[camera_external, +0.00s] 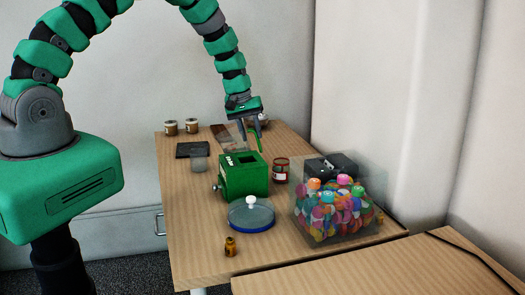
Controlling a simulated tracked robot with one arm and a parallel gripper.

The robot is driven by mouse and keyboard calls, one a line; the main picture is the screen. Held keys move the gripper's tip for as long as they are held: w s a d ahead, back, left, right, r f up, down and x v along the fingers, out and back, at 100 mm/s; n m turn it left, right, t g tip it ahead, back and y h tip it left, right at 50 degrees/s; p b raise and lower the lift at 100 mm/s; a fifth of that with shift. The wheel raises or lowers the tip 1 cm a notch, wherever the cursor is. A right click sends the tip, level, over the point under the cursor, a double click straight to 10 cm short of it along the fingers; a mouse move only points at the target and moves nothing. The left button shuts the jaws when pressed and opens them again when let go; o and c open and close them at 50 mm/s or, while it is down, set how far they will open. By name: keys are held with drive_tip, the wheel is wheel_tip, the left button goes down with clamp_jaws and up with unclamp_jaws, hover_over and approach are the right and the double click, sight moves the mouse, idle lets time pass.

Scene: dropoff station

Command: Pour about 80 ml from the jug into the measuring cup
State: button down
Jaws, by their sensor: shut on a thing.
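My gripper (257,122) is above the far part of the wooden table, pointing down. It is shut on the green handle (258,141) of what looks like a clear jug (236,136). The jug's see-through body shows faintly left of the fingers, behind the green box. Its level and contents are too faint to tell. A small, pale see-through vessel (199,164), possibly the measuring cup, stands left of the green box. Its markings and any liquid in it cannot be made out.
A green box (243,176) with an open top stands mid-table. Near it are a blue-rimmed round dish (251,215), a red-lidded jar (281,171), a brown bottle (230,247) and a clear bin (316,228) of colourful items. A dark flat pad (192,149) and two small jars (171,128) are at back left.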

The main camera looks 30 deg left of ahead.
sight(234, 128)
drive_tip(key=b, duration=0.2)
drive_tip(key=a+h+b, duration=0.1)
drive_tip(key=shift+s+a+f+t+b, duration=0.1)
drive_tip(key=shift+s+f+t+b, duration=0.1)
drive_tip(key=shift+t+b, duration=0.15)
drive_tip(key=a+h+b, duration=0.1)
drive_tip(key=b, duration=0.2)
drive_tip(key=s+a+h+b, duration=0.1)
drive_tip(key=b, duration=0.1)
drive_tip(key=a+r+t+b, duration=0.1)
drive_tip(key=b, duration=0.2)
drive_tip(key=shift+s+a+h+b, duration=0.2)
drive_tip(key=shift+h+b, duration=0.1)
drive_tip(key=shift+h, duration=0.1)
drive_tip(key=r+b, duration=0.1)
drive_tip(key=a+h, duration=0.1)
drive_tip(key=r+b, duration=0.1)
drive_tip(key=shift+s+a+r+t+h+b, duration=0.2)
drive_tip(key=shift+s+r+t+h+b, duration=0.05)
drive_tip(key=shift+s+r+h+b, duration=0.1)
drive_tip(key=shift+s+a+h+b, duration=0.15)
drive_tip(key=shift+a+h+b, duration=0.45)
drive_tip(key=shift+b, duration=1.1)
drive_tip(key=shift+s+a+r+t+h+b, duration=0.25)
drive_tip(key=shift+a+r+t+h+b, duration=0.4)
drive_tip(key=shift+b, duration=0.75)
